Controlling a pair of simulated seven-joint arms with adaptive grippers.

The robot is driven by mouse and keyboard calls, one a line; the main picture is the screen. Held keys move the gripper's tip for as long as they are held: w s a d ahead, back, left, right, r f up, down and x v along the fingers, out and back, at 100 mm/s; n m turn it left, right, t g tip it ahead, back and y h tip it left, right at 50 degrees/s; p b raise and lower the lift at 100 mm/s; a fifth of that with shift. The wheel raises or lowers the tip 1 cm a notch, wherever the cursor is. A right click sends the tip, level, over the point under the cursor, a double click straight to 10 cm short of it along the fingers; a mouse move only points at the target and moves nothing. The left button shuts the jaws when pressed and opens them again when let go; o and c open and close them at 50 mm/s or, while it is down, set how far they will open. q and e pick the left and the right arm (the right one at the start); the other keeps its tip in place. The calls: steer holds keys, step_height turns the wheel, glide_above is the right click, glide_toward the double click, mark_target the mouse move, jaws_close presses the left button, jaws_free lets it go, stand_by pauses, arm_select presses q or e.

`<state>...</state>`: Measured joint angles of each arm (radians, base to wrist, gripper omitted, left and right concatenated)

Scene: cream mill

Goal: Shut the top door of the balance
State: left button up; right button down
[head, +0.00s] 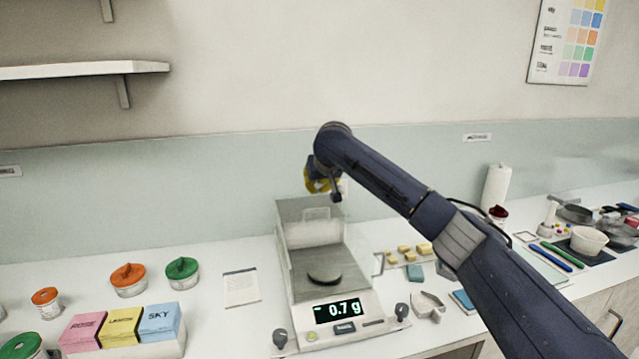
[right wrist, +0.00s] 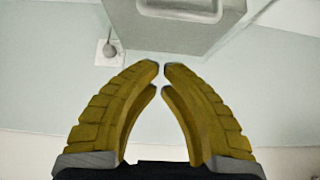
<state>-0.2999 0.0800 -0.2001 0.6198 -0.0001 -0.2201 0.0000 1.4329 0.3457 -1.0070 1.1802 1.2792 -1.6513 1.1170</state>
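The balance (head: 345,332) stands on the counter, its display reading 0.7 g. Its clear draft shield (head: 294,240) rises above a round dark pan (head: 324,274). A pale handle (head: 317,213) shows near the top of the shield; I cannot tell clearly how far the top door is open. My right gripper (head: 322,186) is above the back of the balance, with yellow fingers. In the right wrist view its fingertips (right wrist: 161,68) nearly meet and hold nothing. A grey panel with a pale handle (right wrist: 180,8) lies beyond the tips, apart from them. My left gripper is not in view.
Left are orange-lidded (head: 128,279) and green-lidded (head: 182,273) jars, plus pink, yellow and blue boxes (head: 159,322). Small yellow blocks (head: 411,254) lie right of the balance. A paper roll (head: 495,187) and a white bowl (head: 588,240) are farther right.

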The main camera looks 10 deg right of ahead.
mark_target(318, 215)
steer(key=x, duration=0.5)
steer(key=shift+s+d+f, duration=0.1)
steer(key=shift+s+f, duration=0.1)
steer(key=shift+s, duration=0.75)
steer(key=shift+s+d+f, duration=0.1)
steer(key=shift+s+f, duration=0.1)
steer(key=shift+s, duration=0.7)
steer(key=shift+a, duration=0.1)
